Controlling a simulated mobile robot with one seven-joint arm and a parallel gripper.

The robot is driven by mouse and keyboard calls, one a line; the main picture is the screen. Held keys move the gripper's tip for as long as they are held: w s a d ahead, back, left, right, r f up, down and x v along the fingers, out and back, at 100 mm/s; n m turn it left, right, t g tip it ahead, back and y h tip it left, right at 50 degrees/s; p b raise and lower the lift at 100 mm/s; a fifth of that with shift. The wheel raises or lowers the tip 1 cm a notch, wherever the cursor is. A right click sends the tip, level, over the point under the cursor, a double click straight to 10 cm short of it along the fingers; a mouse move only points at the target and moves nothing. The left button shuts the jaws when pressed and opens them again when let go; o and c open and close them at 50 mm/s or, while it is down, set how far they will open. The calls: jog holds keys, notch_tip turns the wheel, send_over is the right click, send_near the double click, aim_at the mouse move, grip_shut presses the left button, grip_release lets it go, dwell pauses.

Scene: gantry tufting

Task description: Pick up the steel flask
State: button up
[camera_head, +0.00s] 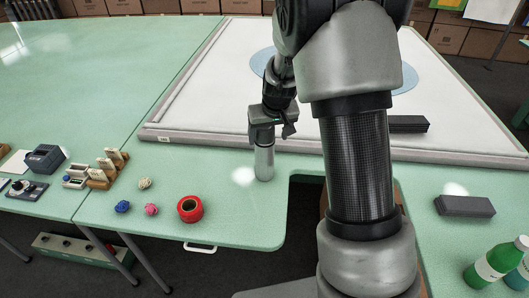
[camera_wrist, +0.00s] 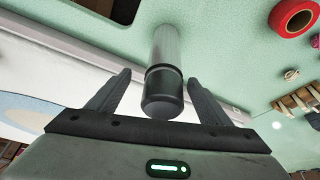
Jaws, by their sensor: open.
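The steel flask (camera_head: 264,163) stands upright on the green table, near the white framed panel's front edge. It has a brushed silver body and a dark cap. In the wrist view the flask (camera_wrist: 164,62) lies between and ahead of the two fingers, with its dark cap nearest the palm. My gripper (camera_head: 268,127) is above and around the top of the flask in the head view. In the wrist view my gripper (camera_wrist: 160,86) is open, with a visible gap on both sides of the cap. The flask's top is partly hidden by my gripper in the head view.
A red tape roll (camera_head: 190,209) and small yarn balls (camera_head: 151,210) lie left of the flask. A white framed panel (camera_head: 210,100) lies behind it. Dark blocks (camera_head: 465,206) and a green bottle (camera_head: 494,264) are at right. A table cutout is right of the flask.

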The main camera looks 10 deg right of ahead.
aim_at(265, 151)
jog(key=shift+a+x, duration=0.2)
jog(key=shift+x, duration=1.2)
jog(key=shift+a+x, duration=0.2)
jog(key=shift+x, duration=1.15)
jog(key=shift+r, duration=0.1)
jog(key=c, duration=1.5)
